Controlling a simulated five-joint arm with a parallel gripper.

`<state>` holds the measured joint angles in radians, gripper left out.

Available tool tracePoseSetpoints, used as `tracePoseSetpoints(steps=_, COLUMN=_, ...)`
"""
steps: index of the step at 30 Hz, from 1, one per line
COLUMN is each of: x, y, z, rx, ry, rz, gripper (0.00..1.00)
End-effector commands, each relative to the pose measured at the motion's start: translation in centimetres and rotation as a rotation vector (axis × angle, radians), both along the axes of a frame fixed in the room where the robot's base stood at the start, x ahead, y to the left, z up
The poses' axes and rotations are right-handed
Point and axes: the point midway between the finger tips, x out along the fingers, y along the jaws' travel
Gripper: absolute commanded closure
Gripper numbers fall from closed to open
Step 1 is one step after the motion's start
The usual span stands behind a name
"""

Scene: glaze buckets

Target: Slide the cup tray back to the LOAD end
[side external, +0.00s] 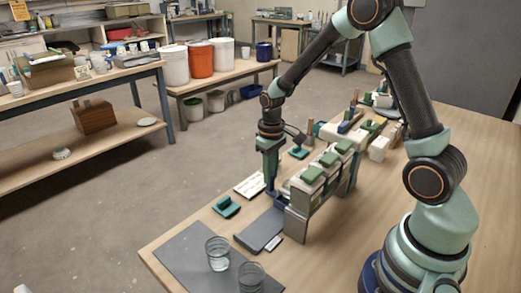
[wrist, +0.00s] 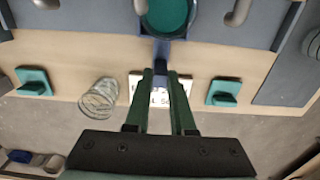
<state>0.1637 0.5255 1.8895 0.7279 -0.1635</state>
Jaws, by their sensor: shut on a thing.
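My gripper (side external: 271,188) points down at the near end of a raised grey rack, shut on a dark blue upright tab. In the wrist view my gripper's green fingers (wrist: 160,73) close on this blue tab (wrist: 162,52), which seems to be the cup tray's handle. The tray itself is mostly hidden by the rack and fingers. A round teal-filled vessel (wrist: 168,14) sits just beyond the tab. I cannot read a LOAD label.
A white printed card (side external: 250,186) lies beside the gripper, its text partly covered in the wrist view. Green wedge-shaped blocks (side external: 226,206) lie near the table edge. Clear glasses (side external: 218,254) stand on a grey mat (side external: 186,262). The table's right side is mostly bare.

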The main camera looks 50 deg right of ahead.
Motion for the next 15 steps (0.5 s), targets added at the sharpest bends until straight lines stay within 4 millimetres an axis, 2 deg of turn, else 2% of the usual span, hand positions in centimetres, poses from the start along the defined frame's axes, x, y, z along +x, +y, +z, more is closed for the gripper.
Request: tracePoseSetpoints(steps=15, x=0.1, y=3.4, z=0.1, rx=0.0, ry=-0.005, rz=0.002, gripper=1.0)
